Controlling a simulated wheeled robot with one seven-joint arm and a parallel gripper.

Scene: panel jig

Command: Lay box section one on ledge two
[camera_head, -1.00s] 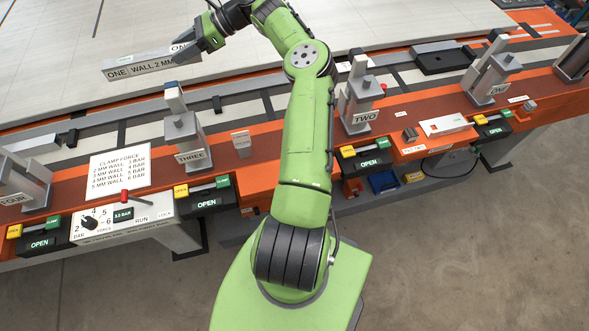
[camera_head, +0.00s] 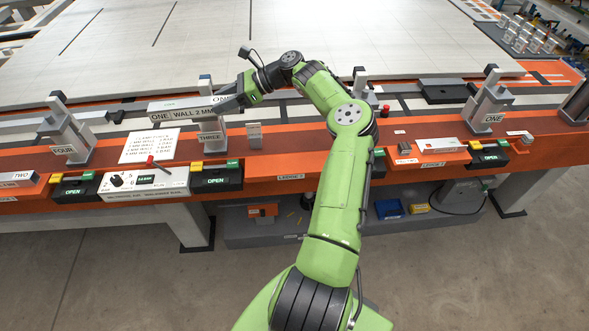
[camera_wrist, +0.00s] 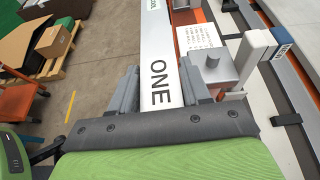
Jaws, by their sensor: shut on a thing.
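Box section one (camera_head: 170,113) is a long pale bar marked "ONE WALL 2 MM". My gripper (camera_head: 230,100) is shut on its right end and holds it roughly level in the air. In the head view it overlaps the upper part of clamp three (camera_head: 209,138). In the wrist view the bar (camera_wrist: 158,55) runs away from me between both fingers. A small ledge label (camera_head: 290,177) is on the orange front edge right of clamp three; its number is too small to read surely. My arm hides part of the front edge to its right.
Clamp four (camera_head: 68,145) and clamp one (camera_head: 490,105) stand upright along the orange rail. A bar marked TWO (camera_head: 18,179) lies at the far left. A sign (camera_head: 150,146), a control box (camera_head: 145,182) and a small grey block (camera_head: 254,135) sit near clamp three.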

